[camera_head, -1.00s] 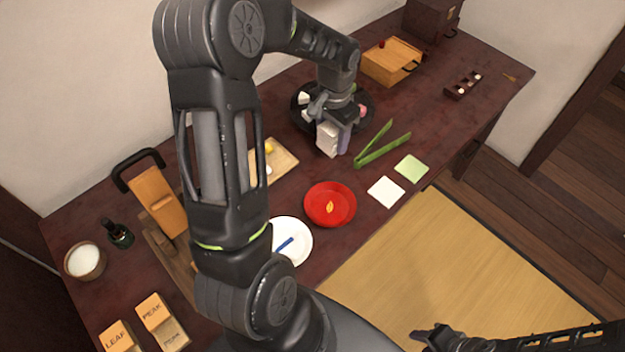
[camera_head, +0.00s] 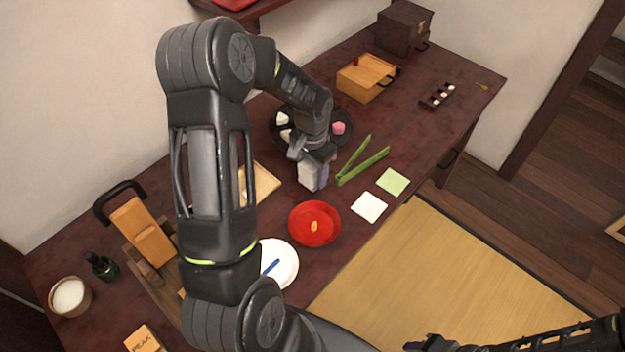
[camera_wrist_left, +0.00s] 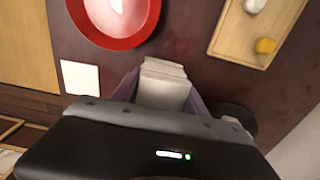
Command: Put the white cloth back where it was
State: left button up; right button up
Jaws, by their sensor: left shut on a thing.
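The white cloth (camera_head: 307,174) is a folded, layered block. My left gripper (camera_head: 314,172) is shut on it, between the black plate and the red plate. In the left wrist view the cloth (camera_wrist_left: 164,86) stands between the two fingers of my left gripper (camera_wrist_left: 165,90), with its layered edge outward. Whether its lower edge touches the table is hard to tell. A flat white square (camera_head: 369,207) lies on the table beside a flat green square (camera_head: 392,181). My right gripper (camera_head: 428,343) is at the bottom edge, away from the table; its jaws are unclear.
The red plate (camera_head: 300,236) lies just in front of the cloth, green tongs (camera_head: 365,167) to its right. The black plate (camera_head: 346,141) with sweets is behind my left gripper. A wooden board (camera_head: 262,183) lies left. Bare tabletop (camera_head: 420,130) shows to the right.

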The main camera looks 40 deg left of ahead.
aim_at(312, 181)
pick_arm(q)
notch_tip(312, 181, down, 4)
jog(key=shift+r+p, duration=0.2)
jog(key=shift+p, duration=0.1)
jog(key=shift+f, duration=0.1)
jog(key=shift+f, duration=0.1)
jog(key=shift+f+b, duration=0.15)
jog(key=shift+b, duration=0.15)
jog(key=o, duration=1.3)
jog(key=shift+r, duration=0.25)
